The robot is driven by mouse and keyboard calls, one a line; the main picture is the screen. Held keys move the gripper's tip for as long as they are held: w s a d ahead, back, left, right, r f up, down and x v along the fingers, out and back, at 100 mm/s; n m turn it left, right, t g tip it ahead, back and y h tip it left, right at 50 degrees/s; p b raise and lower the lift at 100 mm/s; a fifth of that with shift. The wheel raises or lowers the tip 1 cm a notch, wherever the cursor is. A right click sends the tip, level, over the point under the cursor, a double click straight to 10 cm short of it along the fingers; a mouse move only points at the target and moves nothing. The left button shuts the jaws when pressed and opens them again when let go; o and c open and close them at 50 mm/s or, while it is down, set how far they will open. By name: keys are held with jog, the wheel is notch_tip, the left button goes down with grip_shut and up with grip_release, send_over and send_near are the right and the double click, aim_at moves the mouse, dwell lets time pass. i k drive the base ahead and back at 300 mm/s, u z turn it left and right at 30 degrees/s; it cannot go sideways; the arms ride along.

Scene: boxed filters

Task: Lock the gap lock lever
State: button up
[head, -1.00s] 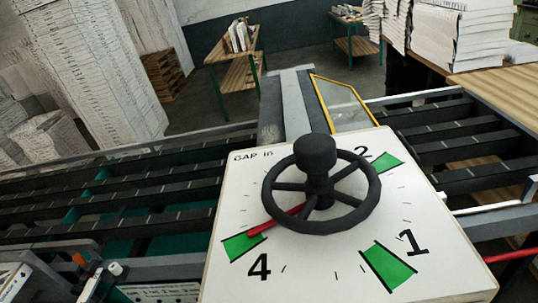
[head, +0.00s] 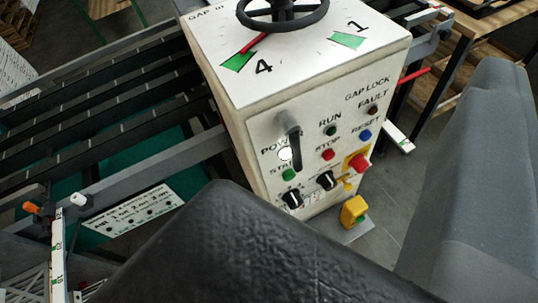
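The label GAP LOCK is on the upper right of the white control box's front panel (head: 245,125). A red lever (head: 413,76) sticks out past the box's right edge near this label. Only its outer part shows, slanting up to the right; its mount is hidden behind the box. Two large close parts, one black at the bottom and one grey at the right, look like parts of me. I cannot make out fingertips on them, so my gripper's state is unclear. They cover the lower middle and right of the view, and nothing shows held.
A black handwheel (head: 283,13) sits on the box's top dial. The panel carries a black handle (head: 290,135), buttons, knobs and a red stop button (head: 358,163). Dark slatted rails (head: 110,85) lie to the left. A wooden table stands behind at right.

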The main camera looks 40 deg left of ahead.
aim_at(291, 129)
jog(key=u, duration=1.1)
jog(key=k, duration=1.5)
jog(key=z, duration=0.35)
jog(key=i, duration=1.05)
jog(key=u, duration=0.05)
